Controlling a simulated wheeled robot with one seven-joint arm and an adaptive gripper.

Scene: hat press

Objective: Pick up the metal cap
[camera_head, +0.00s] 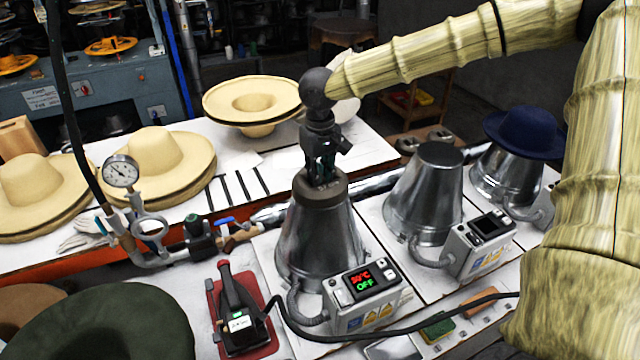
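A dull grey-brown metal cap (320,193) sits on top of the front metal cone (318,245). My gripper (322,174) points straight down over the middle of the cap, with its fingertips at or just above the cap's top. The fingers hide the centre of the cap, so I cannot tell whether they close on a part of it or whether they touch it.
A second metal cone (425,190) stands to the right, and a blue hat (524,132) sits on a third. A control box (364,298) reads "OFF". An iron (238,315) lies front left, and a pressure gauge (121,172) with pipes stands left. Straw hats (158,160) lie behind.

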